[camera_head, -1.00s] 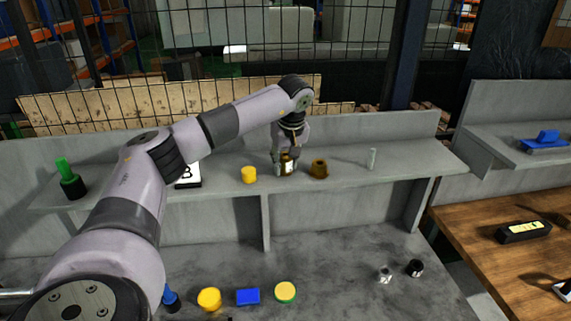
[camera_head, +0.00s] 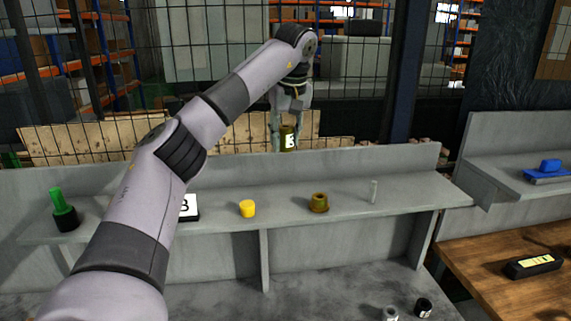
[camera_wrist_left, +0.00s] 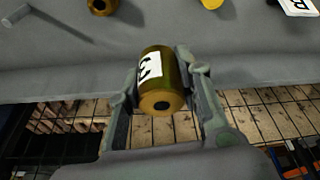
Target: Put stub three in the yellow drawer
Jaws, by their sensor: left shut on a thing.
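My left gripper (camera_head: 287,120) is shut on a brass-coloured cylindrical stub (camera_head: 288,140) with a white label, and holds it in the air above the back of the grey shelf. In the left wrist view the stub (camera_wrist_left: 162,84) sits between the two fingers. Its label carries a dark mark that looks like a 3, partly turned away. I see no yellow drawer in either view. My right gripper is not in view.
On the grey shelf (camera_head: 345,205) stand a yellow cap (camera_head: 247,208), a brown flanged part (camera_head: 319,202), a thin pale pin (camera_head: 374,191), a green-and-black piece (camera_head: 64,210) and a lettered card (camera_head: 189,207). A wooden table (camera_head: 490,275) is at right.

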